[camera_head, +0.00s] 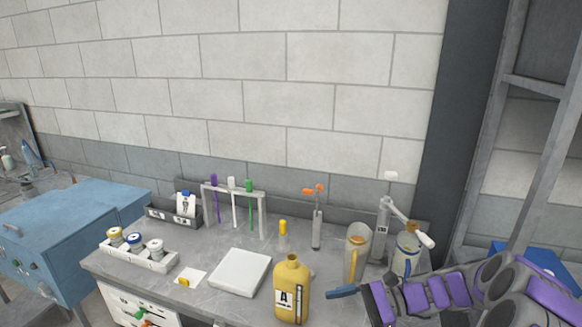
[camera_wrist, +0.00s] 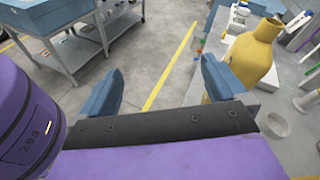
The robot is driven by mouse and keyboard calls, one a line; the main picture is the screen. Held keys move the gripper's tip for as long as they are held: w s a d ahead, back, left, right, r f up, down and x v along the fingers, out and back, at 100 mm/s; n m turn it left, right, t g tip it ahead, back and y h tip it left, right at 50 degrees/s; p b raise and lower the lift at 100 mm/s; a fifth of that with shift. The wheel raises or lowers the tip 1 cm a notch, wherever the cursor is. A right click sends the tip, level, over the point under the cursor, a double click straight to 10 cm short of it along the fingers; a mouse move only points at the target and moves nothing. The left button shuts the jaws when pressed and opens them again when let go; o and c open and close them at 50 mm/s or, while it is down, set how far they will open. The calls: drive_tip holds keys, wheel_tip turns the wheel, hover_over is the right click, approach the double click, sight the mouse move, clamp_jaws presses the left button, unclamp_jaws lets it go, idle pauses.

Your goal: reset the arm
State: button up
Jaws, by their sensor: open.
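My arm with purple and black links reaches in from the lower right in the head view. My gripper (camera_head: 345,291) is at its left end, beside the yellow bottle marked A (camera_head: 291,291) and to its right. In the wrist view my gripper (camera_wrist: 160,85) shows two blue fingers set wide apart with nothing between them. The yellow bottle also shows in the wrist view (camera_wrist: 248,55), just beyond the right finger; whether they touch I cannot tell. Part of my arm is cut off by the frame edge.
A grey workbench (camera_head: 215,307) carries a white plate (camera_head: 240,272), a rack with coloured sticks (camera_head: 234,189), a tray of small jars (camera_head: 137,255), a clear jug (camera_head: 357,250) and a blue-trimmed jug (camera_head: 406,253). A blue cabinet (camera_head: 70,225) stands left. Open floor (camera_wrist: 165,65) lies below.

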drive_tip(key=s+a+r+n+g+h, duration=0.2)
drive_tip(key=s+a+n+h, duration=0.15)
drive_tip(key=s, duration=0.55)
drive_tip(key=s+a+r+n+g+h, duration=0.1)
drive_tip(key=s+a+r+n+h, duration=0.3)
drive_tip(key=s, duration=0.6)
drive_tip(key=s+d+f+n+t+h, duration=0.2)
drive_tip(key=s+d+n+h, duration=0.4)
drive_tip(key=s+d, duration=0.4)
drive_tip(key=shift+s+f+h, duration=0.25)
drive_tip(key=shift+s+h, duration=0.6)
drive_tip(key=shift+s, duration=0.4)
